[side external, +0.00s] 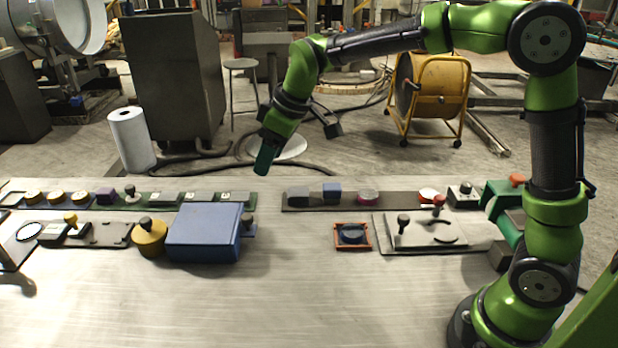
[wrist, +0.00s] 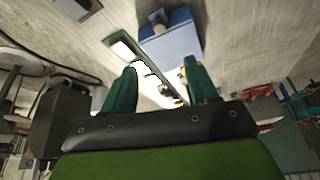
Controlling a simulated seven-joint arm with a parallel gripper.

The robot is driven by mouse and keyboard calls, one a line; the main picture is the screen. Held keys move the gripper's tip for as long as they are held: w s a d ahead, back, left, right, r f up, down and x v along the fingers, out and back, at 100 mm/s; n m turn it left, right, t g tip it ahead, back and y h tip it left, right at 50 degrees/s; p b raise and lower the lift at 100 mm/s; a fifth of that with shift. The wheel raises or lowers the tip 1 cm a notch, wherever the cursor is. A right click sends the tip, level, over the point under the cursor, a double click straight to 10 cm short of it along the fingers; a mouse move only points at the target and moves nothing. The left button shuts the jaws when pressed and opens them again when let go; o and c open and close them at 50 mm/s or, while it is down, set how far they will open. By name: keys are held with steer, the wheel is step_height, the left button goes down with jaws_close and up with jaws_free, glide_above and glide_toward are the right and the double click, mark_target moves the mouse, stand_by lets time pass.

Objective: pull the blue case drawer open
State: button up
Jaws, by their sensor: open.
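The blue case (side external: 203,232) sits on the table left of the middle in the side view. A small bluish block with a dark knob (side external: 249,222) shows at its right side. The drawer's outline cannot be made out. My gripper (side external: 263,168) hangs above and behind the case's right end, pointing down, with clear space between them. In the wrist view the fingers (wrist: 160,68) are apart with nothing held between them. The blue case (wrist: 180,40) shows beyond the fingertips, with a small knob (wrist: 158,20) on it.
A yellow round knob piece (side external: 149,238) stands close against the case's left side. A green strip of blocks (side external: 153,199) runs behind it. An orange-framed tray (side external: 353,236) and a grey panel (side external: 436,232) lie to the right. The front of the table is clear.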

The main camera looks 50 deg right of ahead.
mark_target(248, 216)
steer(key=x, duration=1.7)
steer(key=shift+s, duration=0.2)
steer(key=shift+c, duration=0.4)
jaws_close()
steer(key=shift+s+d, duration=0.1)
steer(key=shift+d, duration=0.05)
